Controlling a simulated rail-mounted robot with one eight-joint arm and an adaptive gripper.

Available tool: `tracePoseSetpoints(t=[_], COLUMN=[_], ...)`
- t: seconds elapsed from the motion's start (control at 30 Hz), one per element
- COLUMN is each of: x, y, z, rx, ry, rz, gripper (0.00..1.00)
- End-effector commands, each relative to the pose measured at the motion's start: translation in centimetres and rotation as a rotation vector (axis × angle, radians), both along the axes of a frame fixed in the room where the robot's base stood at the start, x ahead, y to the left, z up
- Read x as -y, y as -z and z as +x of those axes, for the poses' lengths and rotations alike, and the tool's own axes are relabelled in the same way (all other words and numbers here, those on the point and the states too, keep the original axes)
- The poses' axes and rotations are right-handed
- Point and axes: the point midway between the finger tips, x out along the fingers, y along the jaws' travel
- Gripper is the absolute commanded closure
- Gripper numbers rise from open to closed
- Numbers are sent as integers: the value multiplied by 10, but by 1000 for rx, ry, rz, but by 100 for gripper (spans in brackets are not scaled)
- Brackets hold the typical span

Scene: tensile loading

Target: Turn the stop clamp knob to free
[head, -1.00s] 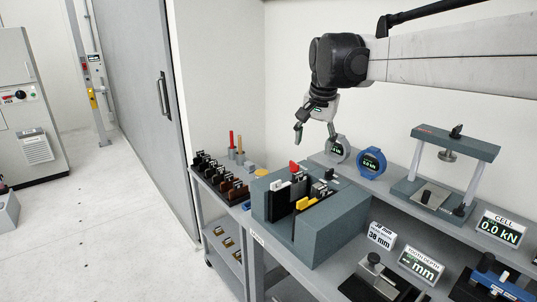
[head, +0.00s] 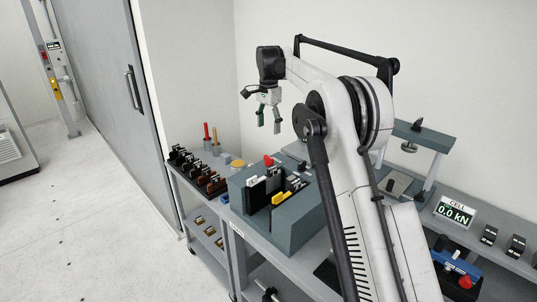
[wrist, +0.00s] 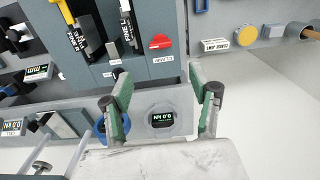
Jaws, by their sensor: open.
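The red knob (head: 268,160) stands on the back part of the grey-blue slotted block (head: 292,237). In the wrist view the red knob (wrist: 160,42) lies above the gap between my fingers, with a small white label beside it. My gripper (head: 269,126) is open and empty, with its two green-grey fingers pointing down, above the block and apart from the knob. In the wrist view my gripper (wrist: 157,82) shows both fingers spread, with nothing between them. Which setting the knob is at cannot be told.
A yellow lever (head: 281,198) and dark and white pieces sit in the block near the knob. A loading frame (head: 423,135) and a cell display (head: 455,212) stand to the right. A rack of dark specimens (head: 199,173) is at left. My arm hides part of the bench.

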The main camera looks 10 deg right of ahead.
Motion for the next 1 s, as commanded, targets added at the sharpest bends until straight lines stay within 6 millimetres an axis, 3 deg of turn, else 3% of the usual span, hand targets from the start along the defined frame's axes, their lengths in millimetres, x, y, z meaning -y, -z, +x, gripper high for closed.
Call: tracePoseSetpoints(t=[0.27,0.7,1.0], x=[0,0,0], y=[24,103,136], z=[2,2,2], rx=[-5,-4,-4], ry=[7,6,6], rz=[0,0,0], gripper=[43,43,43])
